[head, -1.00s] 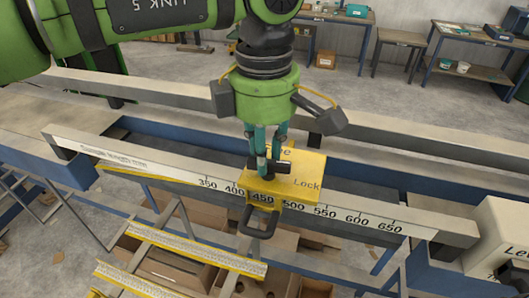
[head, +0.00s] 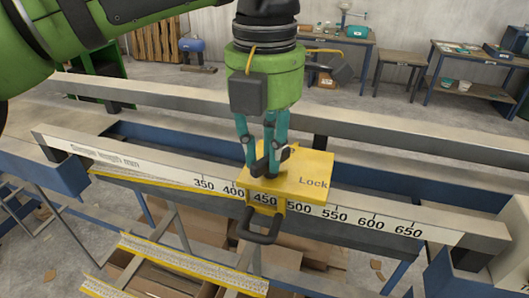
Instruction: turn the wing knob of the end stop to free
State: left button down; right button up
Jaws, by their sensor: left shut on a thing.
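The end stop (head: 312,168) is a yellow block with a black handle (head: 259,227) at its front. It sits on the scaled rail (head: 345,214) near the 450 mark. The word "Lock" is printed on the right of its top; any other label is hidden behind my gripper. The black wing knob (head: 271,168) stands on top of the block. My left gripper (head: 265,160) points down from above with its teal fingers shut on the wing knob. The knob's wings lie diagonally, from lower left to upper right. My right gripper is not in view.
The rail carries marks from 350 to 650 and the words "Sample length mm". Yellow-edged strips (head: 187,262) and cardboard boxes (head: 300,252) lie below in front. A long beam (head: 400,137) runs behind. Workbenches (head: 470,75) stand at the back.

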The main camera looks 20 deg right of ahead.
aim_at(268, 158)
pick_arm(q)
jog(key=n, duration=0.2)
jog(key=n+b, duration=0.1)
jog(key=n, duration=0.2)
jog(key=shift+s+f+n+b, duration=0.1)
jog(key=shift+s+n+b, duration=0.2)
jog(key=shift+b, duration=0.1)
dwell(0.4)
jog(key=c, duration=1.1)
grip_release()
jog(key=shift+w, duration=0.1)
jog(key=shift+d+r, duration=0.1)
jog(key=shift+r, duration=3.7)
